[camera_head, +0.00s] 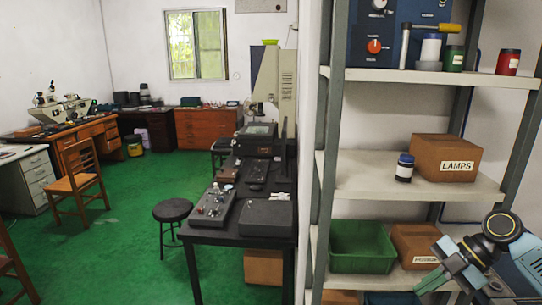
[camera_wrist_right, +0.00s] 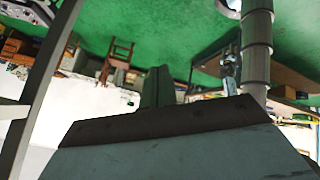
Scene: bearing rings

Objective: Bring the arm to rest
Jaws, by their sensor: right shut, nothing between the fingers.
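My right arm comes in at the lower right of the head view. Its right gripper (camera_head: 432,280) is shut and empty, with grey-green fingers pointing down and to the left. It is in front of the lower shelves, beside a brown box. In the right wrist view the dark gripper body (camera_wrist_right: 160,125) fills the lower part, and nothing shows held there. My left gripper is not in view.
A LAMPS box (camera_head: 446,157) and a dark-lidded jar (camera_head: 404,168) are above. Green floor (camera_head: 130,240) is open at left.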

